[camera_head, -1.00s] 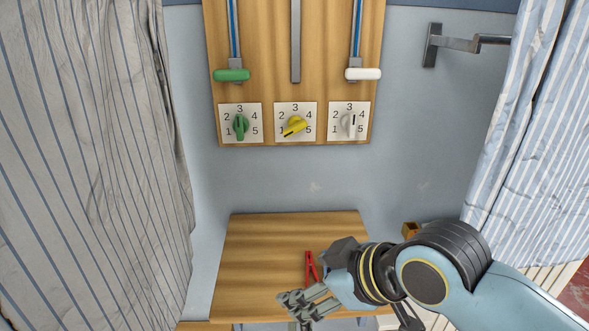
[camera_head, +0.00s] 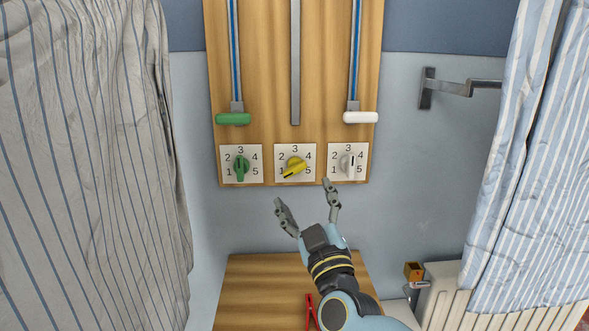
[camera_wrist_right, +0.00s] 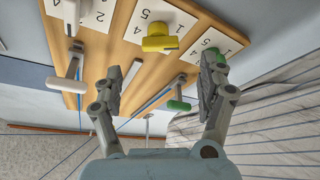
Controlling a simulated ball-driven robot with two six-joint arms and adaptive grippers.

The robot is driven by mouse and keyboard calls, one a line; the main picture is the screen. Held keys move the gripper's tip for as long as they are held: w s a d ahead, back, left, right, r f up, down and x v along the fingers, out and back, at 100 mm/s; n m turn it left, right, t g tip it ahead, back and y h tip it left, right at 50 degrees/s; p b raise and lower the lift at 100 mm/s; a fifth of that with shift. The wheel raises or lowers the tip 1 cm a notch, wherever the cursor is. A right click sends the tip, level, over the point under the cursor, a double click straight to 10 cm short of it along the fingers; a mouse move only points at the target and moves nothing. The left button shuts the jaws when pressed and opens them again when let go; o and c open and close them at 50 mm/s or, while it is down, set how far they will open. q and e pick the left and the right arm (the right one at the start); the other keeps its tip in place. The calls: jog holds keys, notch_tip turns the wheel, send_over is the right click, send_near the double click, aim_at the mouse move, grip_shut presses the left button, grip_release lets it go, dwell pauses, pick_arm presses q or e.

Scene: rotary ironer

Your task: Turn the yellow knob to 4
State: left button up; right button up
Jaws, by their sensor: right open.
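The yellow knob (camera_head: 296,166) is the middle one of three knobs on the wooden panel, on a white dial plate numbered 1 to 5. Its dark mark points down and left, toward 1. My right gripper (camera_head: 303,194) is open and empty, just below the yellow knob in the head view, its fingers spread up toward the panel. In the right wrist view the yellow knob (camera_wrist_right: 160,38) shows beyond the gap between the open fingers, apart from them. My left gripper is out of view.
A green knob (camera_head: 241,167) is left of the yellow one and a white knob (camera_head: 347,165) right of it. Green (camera_head: 232,119) and white (camera_head: 360,118) slider handles hang above. A wooden table (camera_head: 250,285) stands below. Striped curtains (camera_head: 90,170) flank the space, and a metal bracket (camera_head: 455,88) juts out at right.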

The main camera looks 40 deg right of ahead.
aim_at(295, 173)
jog(key=x, duration=0.9)
jog(key=shift+a, duration=0.1)
jog(key=c, duration=1.2)
